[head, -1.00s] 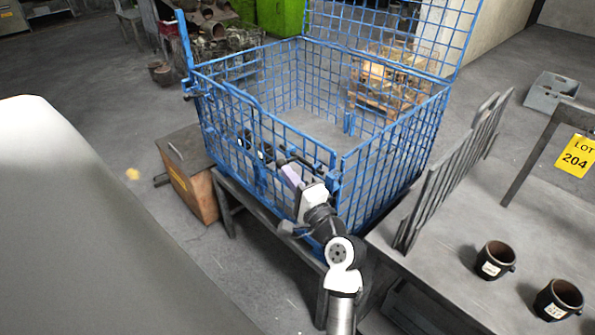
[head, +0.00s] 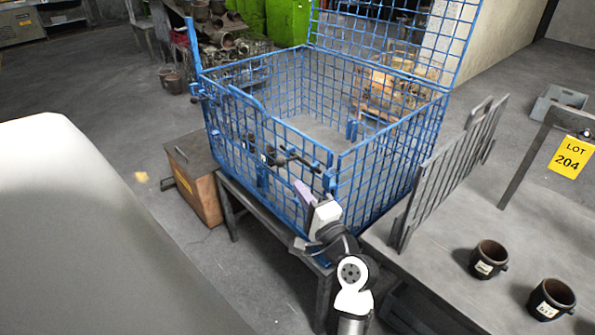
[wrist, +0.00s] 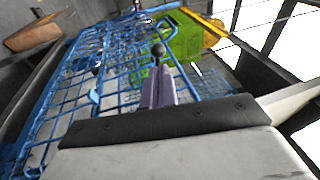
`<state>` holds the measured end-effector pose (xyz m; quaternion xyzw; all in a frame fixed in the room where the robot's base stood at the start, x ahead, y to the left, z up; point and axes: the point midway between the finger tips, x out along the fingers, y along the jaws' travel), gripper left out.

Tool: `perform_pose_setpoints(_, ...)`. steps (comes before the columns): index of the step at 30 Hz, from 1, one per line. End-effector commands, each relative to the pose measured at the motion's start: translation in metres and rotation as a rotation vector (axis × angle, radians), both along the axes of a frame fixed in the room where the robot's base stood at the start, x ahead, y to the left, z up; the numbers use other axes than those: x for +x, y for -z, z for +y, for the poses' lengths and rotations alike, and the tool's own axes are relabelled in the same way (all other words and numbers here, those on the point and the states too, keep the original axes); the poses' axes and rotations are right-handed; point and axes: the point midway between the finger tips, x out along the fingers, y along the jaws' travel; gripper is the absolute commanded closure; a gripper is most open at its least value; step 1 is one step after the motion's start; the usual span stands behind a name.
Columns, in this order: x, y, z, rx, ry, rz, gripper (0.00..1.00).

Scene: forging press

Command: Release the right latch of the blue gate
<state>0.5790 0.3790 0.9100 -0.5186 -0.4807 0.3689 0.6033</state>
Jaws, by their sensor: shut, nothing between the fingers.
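The blue gate (head: 240,150) is the near front panel of a blue wire-mesh cage and stands upright. Dark rods with round knobs (head: 283,158) run along its upper right part, towards blue latch hardware (head: 329,180) at the right corner post. My gripper (head: 303,192) is just below and in front of that corner, with its pale purple fingers shut and empty. In the wrist view the shut fingers (wrist: 160,86) point at a dark ball knob (wrist: 158,49) just beyond their tips. I cannot tell whether they touch it. The latch's exact position is unclear.
The cage stands on a dark metal stand (head: 265,218). A brown box (head: 195,175) stands left of the stand. Floor is open at the far left.

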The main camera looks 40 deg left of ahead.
Motion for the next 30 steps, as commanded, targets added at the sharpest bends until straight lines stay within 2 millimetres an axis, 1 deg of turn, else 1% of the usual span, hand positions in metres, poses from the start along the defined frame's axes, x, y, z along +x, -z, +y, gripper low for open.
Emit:
perform_pose_setpoints(1, -0.003, 0.01, -0.014, -0.001, 0.006, 0.001, 1.0)
perform_pose_setpoints(6, -0.013, 0.015, -0.048, 0.0, 0.004, 0.002, 1.0)
perform_pose_setpoints(9, -0.017, 0.017, -0.062, 0.0, 0.004, 0.002, 1.0)
perform_pose_setpoints(12, -0.019, 0.018, -0.071, -0.002, 0.002, 0.002, 1.0)
perform_pose_setpoints(17, -0.021, 0.018, -0.077, -0.001, 0.001, 0.001, 1.0)
perform_pose_setpoints(30, -0.021, 0.018, -0.077, -0.002, 0.001, 0.002, 1.0)
